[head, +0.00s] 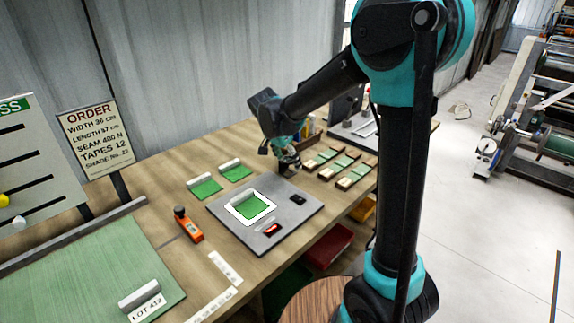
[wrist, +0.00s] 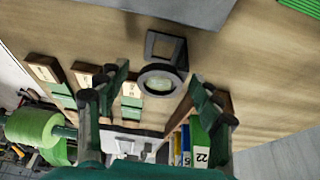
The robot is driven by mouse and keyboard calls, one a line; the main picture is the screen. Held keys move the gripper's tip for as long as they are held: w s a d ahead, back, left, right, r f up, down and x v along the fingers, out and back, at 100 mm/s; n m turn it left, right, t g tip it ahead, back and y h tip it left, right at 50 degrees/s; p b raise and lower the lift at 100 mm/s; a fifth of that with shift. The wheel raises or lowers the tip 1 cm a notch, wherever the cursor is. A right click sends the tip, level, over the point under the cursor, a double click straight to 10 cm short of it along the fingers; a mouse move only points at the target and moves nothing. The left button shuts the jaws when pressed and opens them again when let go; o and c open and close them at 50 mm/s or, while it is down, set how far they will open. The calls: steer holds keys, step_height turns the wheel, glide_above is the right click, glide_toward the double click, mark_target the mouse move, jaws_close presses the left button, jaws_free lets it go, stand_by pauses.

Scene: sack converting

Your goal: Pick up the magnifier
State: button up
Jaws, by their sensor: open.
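The magnifier (wrist: 161,83) shows in the wrist view as a round pale lens in a dark ring, with a square dark frame joined to it on the far side. It stands on the wooden bench. My gripper (wrist: 159,90) is open, with one finger to the left of the lens and one to the right. I see no finger touching it. In the head view my gripper (head: 284,150) is low over the back of the bench, and the dark magnifier (head: 289,164) shows just below it, partly hidden.
A grey plate (head: 300,214) with a green swatch lies in front of the magnifier. Sample blocks (head: 354,177) stand to its right. In the wrist view, a holder with coloured folders (wrist: 200,140) is close by the right finger. A green roll (wrist: 35,127) is at the left.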

steer(key=c, duration=1.3)
steer(key=shift+r, duration=0.1)
